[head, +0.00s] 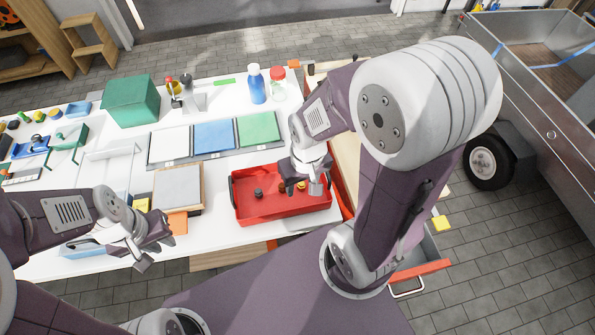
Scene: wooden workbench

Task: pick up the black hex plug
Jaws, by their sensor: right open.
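A small black piece (258,193), which looks like the black hex plug, stands in the left part of the red tray (250,216). Its hex shape is too small to make out. My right gripper (303,188) is open over the right part of the tray, to the right of the black piece and apart from it. Small yellow and orange pieces show by its fingers, partly hidden by them. My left gripper (153,251) is at the bench's front edge, left of the tray. Its fingers look apart, with nothing between them.
White, blue and green panels (214,136) lie behind the tray. A grey board (178,186) and an orange block (177,223) are to its left. A green box (131,101), a blue bottle (256,84) and a red-lidded jar (278,82) stand further back. An open drawer (420,270) is at front right.

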